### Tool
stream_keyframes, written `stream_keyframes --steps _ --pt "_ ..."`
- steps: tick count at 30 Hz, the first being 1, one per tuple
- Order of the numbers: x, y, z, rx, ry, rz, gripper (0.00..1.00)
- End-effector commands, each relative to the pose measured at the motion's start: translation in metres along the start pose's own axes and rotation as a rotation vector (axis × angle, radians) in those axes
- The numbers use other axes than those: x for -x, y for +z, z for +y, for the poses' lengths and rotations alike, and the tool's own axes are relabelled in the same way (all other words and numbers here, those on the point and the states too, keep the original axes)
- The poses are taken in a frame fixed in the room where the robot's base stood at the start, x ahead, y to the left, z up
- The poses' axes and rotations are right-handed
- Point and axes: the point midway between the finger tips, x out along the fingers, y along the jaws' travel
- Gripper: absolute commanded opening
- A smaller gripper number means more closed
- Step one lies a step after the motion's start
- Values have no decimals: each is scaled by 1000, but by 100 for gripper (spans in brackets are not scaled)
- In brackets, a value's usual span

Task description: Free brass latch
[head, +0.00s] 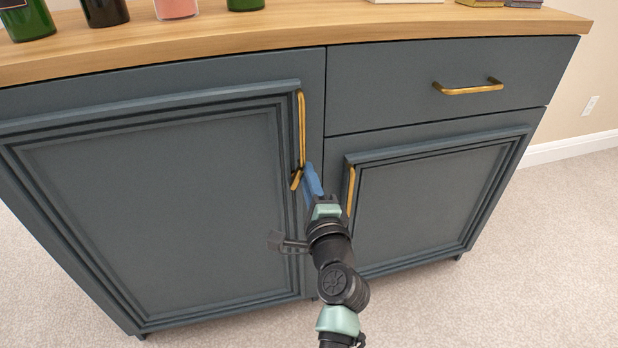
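A long vertical brass handle (301,120) is on the right edge of the left cabinet door. At its lower end is a small tilted brass piece (296,180), which looks like the latch. My gripper (312,180), with blue fingertips, is just right of this piece, in front of the gap between the two doors. The fingers overlap in this view, so I cannot tell whether they are open or shut, or whether they touch the brass. The left door (170,210) looks shut.
The right door (430,205) has a short brass handle (351,190), close to the right of my gripper. Above it is a drawer with a brass pull (468,88). Bottles stand on the wooden top (300,22). Carpet (540,260) is clear at the right.

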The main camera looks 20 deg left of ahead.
Motion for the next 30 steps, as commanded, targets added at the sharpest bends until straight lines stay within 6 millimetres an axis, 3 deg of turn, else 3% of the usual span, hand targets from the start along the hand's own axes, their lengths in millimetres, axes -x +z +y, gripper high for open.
stream_keyframes --steps 1,13,27,28,30 --pt "-3 26 24 -2 52 -57 24" --pt "-4 27 17 3 42 -60 95" --pt "-6 28 9 6 29 -64 95" --pt "-2 11 11 -2 29 -30 95" --pt "-1 11 11 -2 29 -29 95"
